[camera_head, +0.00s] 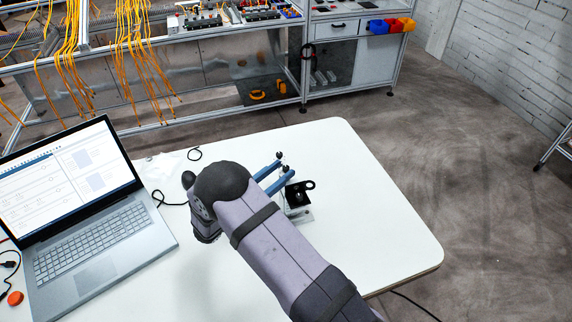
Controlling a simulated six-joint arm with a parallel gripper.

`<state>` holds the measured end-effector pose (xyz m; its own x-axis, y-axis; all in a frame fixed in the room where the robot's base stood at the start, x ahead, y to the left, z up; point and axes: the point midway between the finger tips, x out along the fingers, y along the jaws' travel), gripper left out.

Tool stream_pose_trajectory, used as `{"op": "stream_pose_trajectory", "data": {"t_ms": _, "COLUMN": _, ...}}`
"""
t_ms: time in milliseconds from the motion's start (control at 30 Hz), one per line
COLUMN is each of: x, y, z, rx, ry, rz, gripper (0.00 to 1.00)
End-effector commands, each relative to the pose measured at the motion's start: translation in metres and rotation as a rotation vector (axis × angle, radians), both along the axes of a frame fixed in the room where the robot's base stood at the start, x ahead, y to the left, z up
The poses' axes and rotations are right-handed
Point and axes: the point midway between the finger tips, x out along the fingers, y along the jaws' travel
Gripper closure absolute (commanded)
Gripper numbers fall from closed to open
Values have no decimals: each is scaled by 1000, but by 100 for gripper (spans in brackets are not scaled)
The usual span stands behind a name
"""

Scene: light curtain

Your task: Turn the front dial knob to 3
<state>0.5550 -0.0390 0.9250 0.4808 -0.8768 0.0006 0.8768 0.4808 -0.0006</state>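A small device (304,214) stands on the white table, right of my arm's dark wrist. It has a pale base and a black part (299,194) on top with a ring-like piece at its right. My gripper (284,163) has two blue fingers with a gap between them, and they point up and right just behind the device in the picture. I see nothing clearly held between them. My arm covers the device's left and near sides. The front dial knob and its numbers cannot be made out at this size.
The white table (385,220) is clear on the right. A metal rack with yellow cables (150,60) stands behind. An orange button (15,298) lies at lower left.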

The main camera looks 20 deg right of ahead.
Motion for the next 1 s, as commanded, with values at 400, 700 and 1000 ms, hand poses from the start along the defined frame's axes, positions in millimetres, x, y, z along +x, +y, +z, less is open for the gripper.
{"op": "stream_pose_trajectory", "data": {"t_ms": 400, "x": 14, "y": -27, "z": 0, "rx": 1, "ry": 0, "rz": 0, "gripper": 66}}
{"op": "stream_pose_trajectory", "data": {"t_ms": 700, "x": 15, "y": -27, "z": 0, "rx": 1, "ry": 0, "rz": 0, "gripper": 85}}
{"op": "stream_pose_trajectory", "data": {"t_ms": 1000, "x": 15, "y": -26, "z": 0, "rx": 1, "ry": 0, "rz": -1, "gripper": 100}}
